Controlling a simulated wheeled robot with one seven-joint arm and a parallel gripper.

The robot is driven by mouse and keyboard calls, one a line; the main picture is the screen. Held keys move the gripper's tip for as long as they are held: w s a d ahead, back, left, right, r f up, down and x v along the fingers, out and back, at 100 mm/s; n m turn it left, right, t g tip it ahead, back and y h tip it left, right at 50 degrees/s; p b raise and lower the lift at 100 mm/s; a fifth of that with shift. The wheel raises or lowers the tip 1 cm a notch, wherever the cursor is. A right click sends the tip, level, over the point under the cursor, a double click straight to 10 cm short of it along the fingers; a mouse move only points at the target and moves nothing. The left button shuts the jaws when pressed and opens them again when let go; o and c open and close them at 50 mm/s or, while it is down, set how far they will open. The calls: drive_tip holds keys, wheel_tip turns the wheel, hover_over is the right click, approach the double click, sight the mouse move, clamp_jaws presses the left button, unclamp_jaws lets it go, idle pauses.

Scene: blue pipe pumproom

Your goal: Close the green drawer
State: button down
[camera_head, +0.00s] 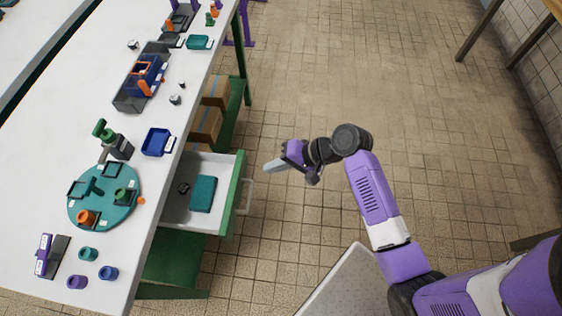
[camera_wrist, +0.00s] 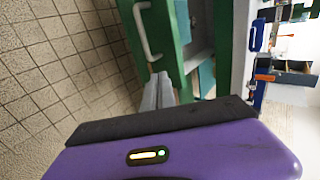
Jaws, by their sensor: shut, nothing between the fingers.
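The green drawer (camera_head: 238,194) is pulled out from under the white table, with its green front and pale handle (camera_head: 248,193) facing right. Inside it lie a teal box (camera_head: 203,194) and a small dark round item (camera_head: 184,188). My gripper (camera_head: 269,167) is shut and empty, just right of the drawer front near the handle's far end, with a small gap in the picture. In the wrist view the shut fingers (camera_wrist: 157,92) show below the pale handle (camera_wrist: 147,32) and beside the green front (camera_wrist: 172,45). I cannot tell whether they touch it.
The white table (camera_head: 60,150) carries a teal turntable (camera_head: 112,214), a blue tray (camera_head: 158,141) and several small parts. Cardboard boxes (camera_head: 204,126) sit on a green shelf beneath. The tiled floor right of the drawer is clear.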

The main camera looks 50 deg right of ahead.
sight(241, 172)
drive_tip(key=w+a+f, duration=0.2)
drive_tip(key=w, duration=0.1)
drive_tip(key=w+a+f, duration=0.1)
drive_tip(key=w+a, duration=0.1)
drive_tip(key=shift+w, duration=0.15)
drive_tip(key=shift+w+a, duration=0.1)
drive_tip(key=shift+w, duration=0.1)
drive_tip(key=w+a, duration=0.3)
drive_tip(key=w, duration=0.1)
drive_tip(key=w+a, duration=0.3)
drive_tip(key=w, duration=0.1)
drive_tip(key=w+a, duration=0.3)
drive_tip(key=w, duration=0.2)
drive_tip(key=shift+w+a, duration=0.1)
drive_tip(key=shift+a, duration=0.15)
